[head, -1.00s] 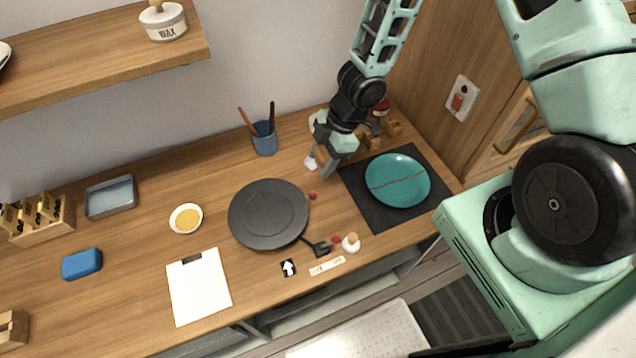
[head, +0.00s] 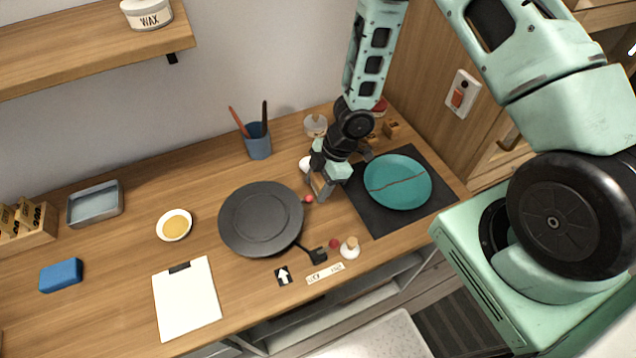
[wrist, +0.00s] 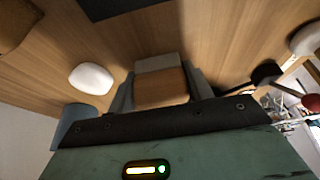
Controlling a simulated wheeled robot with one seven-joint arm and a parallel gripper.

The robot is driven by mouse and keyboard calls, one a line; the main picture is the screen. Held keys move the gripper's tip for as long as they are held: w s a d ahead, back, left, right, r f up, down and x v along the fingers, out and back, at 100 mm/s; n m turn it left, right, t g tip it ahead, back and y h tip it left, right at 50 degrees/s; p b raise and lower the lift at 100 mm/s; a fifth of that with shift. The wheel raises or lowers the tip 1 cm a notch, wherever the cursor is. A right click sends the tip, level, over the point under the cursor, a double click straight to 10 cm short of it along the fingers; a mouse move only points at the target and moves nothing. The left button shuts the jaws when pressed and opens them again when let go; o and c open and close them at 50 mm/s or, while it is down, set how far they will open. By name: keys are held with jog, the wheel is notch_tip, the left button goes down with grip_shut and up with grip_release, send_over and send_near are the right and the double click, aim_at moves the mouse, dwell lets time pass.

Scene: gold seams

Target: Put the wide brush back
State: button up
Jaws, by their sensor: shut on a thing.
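My gripper (head: 322,192) is over the counter between the dark pan and the teal plate. In the wrist view its fingers (wrist: 162,92) are shut on a wooden block-like piece with a paler grey end, which looks like the wide brush (wrist: 162,88). In the head view only a bit of the brush's brown wood (head: 318,183) shows, and the fingers hide the rest. A blue cup (head: 258,146) at the back holds a red-handled and a black-handled tool. I cannot tell whether the held brush touches the counter.
The dark pan (head: 262,220) lies left of my gripper. The cracked teal plate (head: 398,182) sits on a black mat (head: 375,222) to the right. A white rounded thing (wrist: 91,78) is close to the gripper. A small stoppered bottle (head: 349,249) stands near the front edge.

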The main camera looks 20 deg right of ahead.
jog(key=shift+f, duration=0.2)
jog(key=o, duration=0.9)
jog(key=shift+r, duration=0.15)
